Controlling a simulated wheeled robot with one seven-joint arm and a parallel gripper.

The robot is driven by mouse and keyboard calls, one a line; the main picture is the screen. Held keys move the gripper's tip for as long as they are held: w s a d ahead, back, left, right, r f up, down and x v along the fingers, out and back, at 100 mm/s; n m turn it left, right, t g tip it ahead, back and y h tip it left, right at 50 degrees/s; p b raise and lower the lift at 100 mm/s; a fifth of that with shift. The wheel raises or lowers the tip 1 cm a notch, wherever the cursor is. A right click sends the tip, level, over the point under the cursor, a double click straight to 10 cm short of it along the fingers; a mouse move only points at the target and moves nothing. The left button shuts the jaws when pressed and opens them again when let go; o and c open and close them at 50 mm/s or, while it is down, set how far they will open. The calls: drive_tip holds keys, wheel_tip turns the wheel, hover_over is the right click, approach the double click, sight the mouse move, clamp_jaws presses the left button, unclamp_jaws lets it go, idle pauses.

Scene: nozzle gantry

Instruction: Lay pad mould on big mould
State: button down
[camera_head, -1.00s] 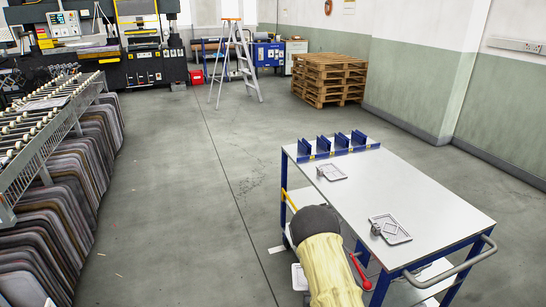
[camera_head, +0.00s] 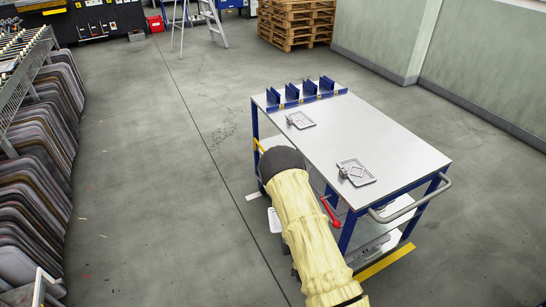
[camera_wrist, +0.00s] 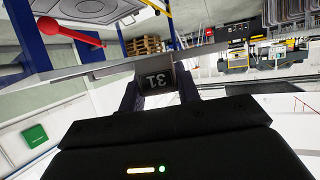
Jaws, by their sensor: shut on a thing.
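In the wrist view my gripper (camera_wrist: 160,88) is shut on a grey block marked 31 (camera_wrist: 158,80), which sits between its two dark fingers. Whether this block belongs to the pad mould or another mould I cannot tell. In the head view my gripper is hidden behind my yellow-sleeved arm, beside the trolley's left side. Two flat grey moulds lie apart on the trolley top. The nearer one (camera_head: 357,173) has a diamond pattern and a small block at its left end. The farther one (camera_head: 302,119) has a rectangular pattern. Which is the big mould is unclear.
The blue-framed trolley (camera_head: 405,150) has clear top surface to the right of the moulds and a blue slotted rack (camera_head: 305,95) at its far end. A red handle (camera_head: 330,211) juts out at its left side. Pallets (camera_head: 297,22) stand far behind.

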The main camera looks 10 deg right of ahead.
drive_tip(key=s+f, duration=0.5)
drive_tip(key=f, duration=0.4)
drive_tip(key=shift+s+d, duration=0.35)
drive_tip(key=shift+w+a, duration=0.1)
